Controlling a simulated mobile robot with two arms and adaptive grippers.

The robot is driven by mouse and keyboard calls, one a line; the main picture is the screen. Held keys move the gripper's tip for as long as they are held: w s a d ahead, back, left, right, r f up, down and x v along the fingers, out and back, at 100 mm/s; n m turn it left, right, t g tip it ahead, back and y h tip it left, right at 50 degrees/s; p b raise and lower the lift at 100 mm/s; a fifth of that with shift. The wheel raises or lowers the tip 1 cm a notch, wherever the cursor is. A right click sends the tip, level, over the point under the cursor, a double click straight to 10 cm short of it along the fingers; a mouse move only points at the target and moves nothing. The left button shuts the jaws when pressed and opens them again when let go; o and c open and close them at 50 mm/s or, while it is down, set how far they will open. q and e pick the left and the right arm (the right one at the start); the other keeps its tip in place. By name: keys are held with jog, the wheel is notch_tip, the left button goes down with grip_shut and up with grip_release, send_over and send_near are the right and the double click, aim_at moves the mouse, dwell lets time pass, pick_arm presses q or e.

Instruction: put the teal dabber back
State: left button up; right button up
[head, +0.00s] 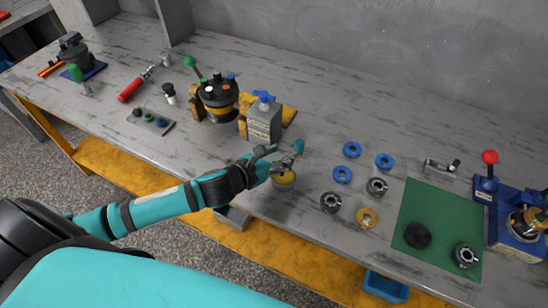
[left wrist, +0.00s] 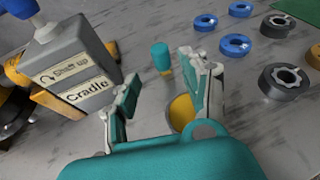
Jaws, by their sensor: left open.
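The teal dabber (head: 299,146) shows as a teal knob just past my left gripper's fingertips; it also shows in the left wrist view (left wrist: 160,56), between and beyond the two fingers. Its lower end is small and partly hidden, and I cannot tell what it rests on. A round pot with yellow inside (head: 284,178) stands below the gripper; in the left wrist view the pot (left wrist: 182,110) is partly covered by the right-hand finger. My left gripper (head: 283,155) is open, with nothing clearly between its fingers (left wrist: 158,72). My right gripper is not in view.
A grey block labelled "Cradle" (left wrist: 80,78) stands close to the left of the gripper. Blue rings (head: 342,174) and dark rings (head: 331,202) lie to the right. A green mat (head: 440,215) is further right. The bench behind the rings is clear.

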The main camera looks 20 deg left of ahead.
pick_arm(q)
jog(key=shift+v, duration=1.25)
